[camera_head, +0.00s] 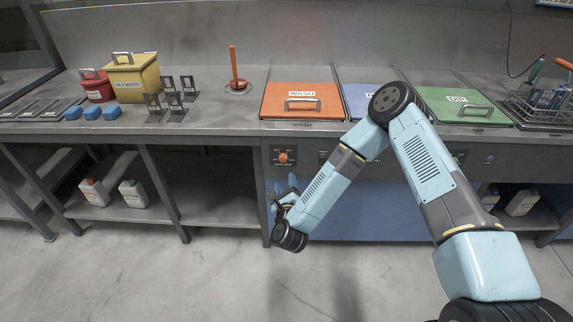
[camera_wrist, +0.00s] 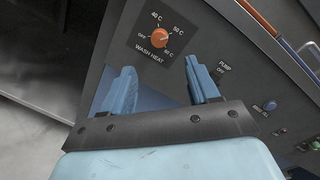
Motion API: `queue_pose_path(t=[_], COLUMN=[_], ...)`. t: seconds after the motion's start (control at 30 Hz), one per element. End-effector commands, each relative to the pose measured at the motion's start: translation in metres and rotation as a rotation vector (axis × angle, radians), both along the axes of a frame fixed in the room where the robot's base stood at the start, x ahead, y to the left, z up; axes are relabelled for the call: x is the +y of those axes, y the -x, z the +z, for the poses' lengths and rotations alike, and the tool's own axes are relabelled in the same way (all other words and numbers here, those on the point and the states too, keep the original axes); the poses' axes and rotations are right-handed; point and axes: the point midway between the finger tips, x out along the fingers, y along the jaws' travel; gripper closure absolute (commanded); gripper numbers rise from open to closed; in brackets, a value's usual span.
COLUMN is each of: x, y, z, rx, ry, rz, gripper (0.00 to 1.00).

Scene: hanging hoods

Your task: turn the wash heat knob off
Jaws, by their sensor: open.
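The orange wash heat knob (camera_head: 283,157) sits on the dark front panel below the orange WASH lid. In the wrist view the knob (camera_wrist: 159,38) shows with OFF on its left and 40, 50 and 60 C marks around it. I cannot clearly tell which mark its pointer is on, but it does not seem to be on OFF. My gripper (camera_head: 282,193) is below the knob in the head view. In the wrist view my gripper (camera_wrist: 160,66) is open and empty, its two blue fingers apart, with the knob beyond and between them, not touched.
A PUMP switch marking (camera_wrist: 224,68) and a blue button (camera_wrist: 268,105) are right of the knob. The orange WASH lid (camera_head: 302,114) with its handle lies above. The floor (camera_head: 210,275) before the bench is clear.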

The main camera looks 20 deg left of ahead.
Motion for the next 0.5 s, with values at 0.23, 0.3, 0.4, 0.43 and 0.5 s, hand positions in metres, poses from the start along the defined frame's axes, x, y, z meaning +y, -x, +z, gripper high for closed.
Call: queue_pose_path(t=[0.23,0.3,0.4,0.43,0.5], x=[-0.002,-0.001,0.003,0.004,0.007], y=[0.006,0.001,-0.011,-0.015,-0.027], z=[-0.009,-0.009,-0.009,-0.008,-0.008], rx=[0.008,0.008,0.006,0.007,0.006], ry=[-0.054,-0.054,-0.054,-0.053,-0.053], rz=[-0.037,-0.038,-0.039,-0.039,-0.039], gripper=[0.4,0.4,0.4,0.4,0.4])
